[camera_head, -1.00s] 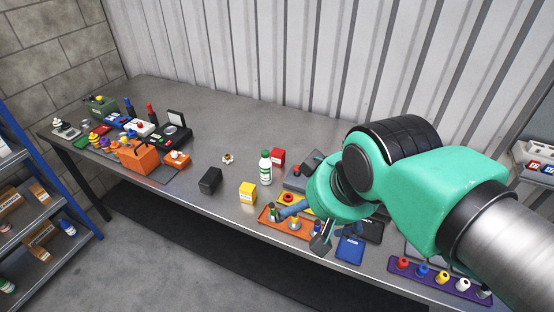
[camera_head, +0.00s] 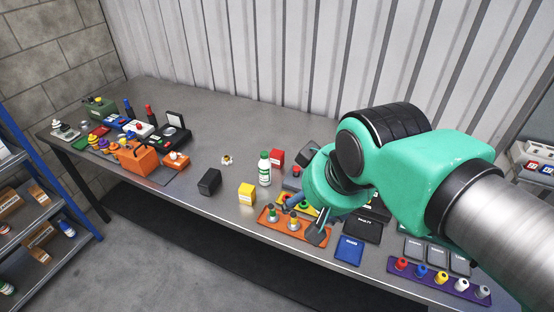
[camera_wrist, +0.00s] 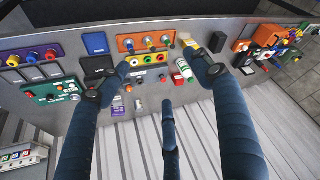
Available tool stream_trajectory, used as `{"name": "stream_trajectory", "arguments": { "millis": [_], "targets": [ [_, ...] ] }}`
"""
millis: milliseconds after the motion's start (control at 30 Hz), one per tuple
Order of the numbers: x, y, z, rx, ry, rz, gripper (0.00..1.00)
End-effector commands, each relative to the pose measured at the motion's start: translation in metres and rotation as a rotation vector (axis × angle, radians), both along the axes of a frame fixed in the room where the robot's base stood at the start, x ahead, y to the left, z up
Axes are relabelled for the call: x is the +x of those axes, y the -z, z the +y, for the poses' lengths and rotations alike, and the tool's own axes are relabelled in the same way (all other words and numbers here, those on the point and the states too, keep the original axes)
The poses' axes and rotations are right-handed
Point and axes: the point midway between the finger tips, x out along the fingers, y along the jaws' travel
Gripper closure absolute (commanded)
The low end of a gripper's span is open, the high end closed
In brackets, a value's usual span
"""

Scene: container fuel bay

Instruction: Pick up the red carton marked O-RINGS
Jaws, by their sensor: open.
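The red carton (camera_head: 277,157) stands on the grey workbench (camera_head: 225,130), behind and just right of a white bottle with a green label (camera_head: 264,170). Its marking is too small to read. In the wrist view, a small red patch of the carton (camera_wrist: 178,78) shows beside the bottle (camera_wrist: 183,66), near my middle finger. My gripper (camera_head: 304,216) is open and empty. It hangs above the bench, right of and nearer the front edge than the carton. Its spread fingers (camera_wrist: 163,72) show in the wrist view.
A yellow carton (camera_head: 246,194) and a black box (camera_head: 209,181) stand left of my gripper. An orange tray with knobs (camera_head: 270,216) lies beneath it. A blue pad (camera_head: 348,249) and a purple rack (camera_head: 430,281) lie to the right.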

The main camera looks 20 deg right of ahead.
Motion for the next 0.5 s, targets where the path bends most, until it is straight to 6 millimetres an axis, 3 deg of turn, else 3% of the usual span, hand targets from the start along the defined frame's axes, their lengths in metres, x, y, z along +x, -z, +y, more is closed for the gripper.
{"name": "stream_trajectory", "arguments": {
  "millis": [167, 500],
  "targets": [
    [0.027, -0.017, -0.003, 0.014, 0.034, 0.025, 0.35],
    [0.101, -0.044, -0.011, 0.046, 0.123, 0.086, 0.35]
  ]
}}
